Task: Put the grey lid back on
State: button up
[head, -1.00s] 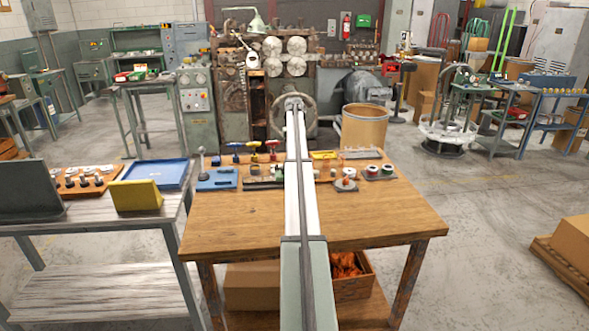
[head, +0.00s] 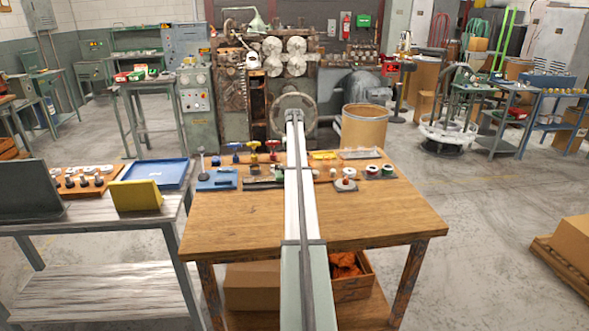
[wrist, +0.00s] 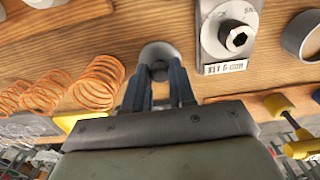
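A small round grey lid (wrist: 155,49) with a darker knob (wrist: 159,71) shows above the middle of the wrist view, over the wooden table. My gripper (wrist: 159,76) reaches towards it, with one finger on each side of the knob. The fingertips are apart with the knob between them; whether they press on it is not clear. I cannot tell whether the lid rests on the table. A grey round rim (wrist: 302,37), like an open pot, is cut off at the right edge. In the head view my arm hides the gripper and the lid.
Orange springs (wrist: 98,82) lie left of the gripper. The front of the wooden table (head: 235,225) is clear.

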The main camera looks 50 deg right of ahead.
jog(key=shift+c, duration=0.8)
jog(key=shift+r, duration=0.25)
jog(key=shift+r, duration=0.35)
jog(key=w+a+r, duration=0.8)
jog(key=w+a, duration=0.4)
jog(key=a, duration=0.1)
jog(key=shift+s+f, duration=0.2)
jog(key=shift+f, duration=2.55)
jog(key=shift+f, duration=0.5)
